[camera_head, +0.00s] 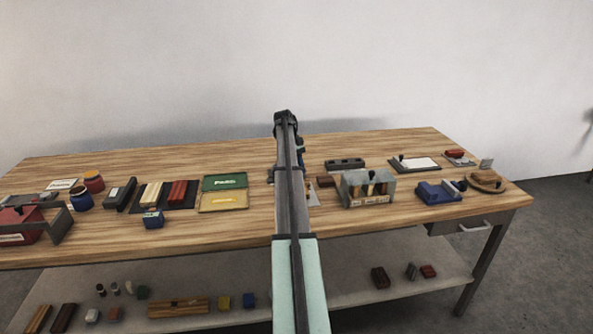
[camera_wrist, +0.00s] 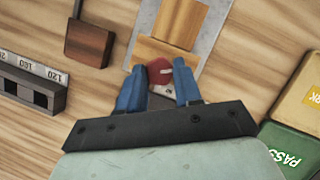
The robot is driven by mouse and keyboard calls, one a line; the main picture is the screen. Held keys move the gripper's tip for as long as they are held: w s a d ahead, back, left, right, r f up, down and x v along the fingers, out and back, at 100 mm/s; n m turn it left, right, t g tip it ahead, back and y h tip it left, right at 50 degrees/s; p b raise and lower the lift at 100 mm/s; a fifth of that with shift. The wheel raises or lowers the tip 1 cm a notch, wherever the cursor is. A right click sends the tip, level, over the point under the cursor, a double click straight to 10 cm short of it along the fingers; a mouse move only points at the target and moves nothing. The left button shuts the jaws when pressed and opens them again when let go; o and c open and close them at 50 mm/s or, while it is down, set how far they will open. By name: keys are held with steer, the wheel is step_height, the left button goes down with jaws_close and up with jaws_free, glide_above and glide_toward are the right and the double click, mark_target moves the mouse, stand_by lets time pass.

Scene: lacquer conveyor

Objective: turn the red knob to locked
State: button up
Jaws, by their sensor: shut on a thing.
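The red knob (camera_wrist: 159,71) shows in the wrist view between the two blue fingers of my gripper (camera_wrist: 159,76). The fingers are shut on it, one on each side. A pale mark shows on the knob's face. The knob sits at the end of a wooden block (camera_wrist: 158,52) on a grey plate (camera_wrist: 215,25). Which setting it points to I cannot tell. In the head view my arm covers the knob and most of the plate.
A dark brown wooden block (camera_wrist: 89,44) and a grey gauge with a number scale (camera_wrist: 30,85) lie left of the fingers in the wrist view. A green PASS tray (camera_wrist: 290,150) and a yellow tray (camera_wrist: 302,95) lie to the right. The bench top (camera_head: 130,235) has free room in front.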

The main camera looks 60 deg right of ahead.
stand_by(0.3)
steer(key=o, duration=1)
steer(key=shift+o, duration=0.2)
steer(key=shift+r, duration=0.15)
steer(key=shift+w+d+r, duration=0.1)
steer(key=shift+w+r, duration=0.2)
steer(key=shift+r, duration=0.2)
steer(key=w+d, duration=0.1)
steer(key=w, duration=0.2)
steer(key=w+d, duration=0.1)
steer(key=w, duration=0.3)
steer(key=w+d, duration=0.1)
steer(key=w, duration=0.3)
steer(key=shift+w+f, duration=0.1)
steer(key=shift+w, duration=0.15)
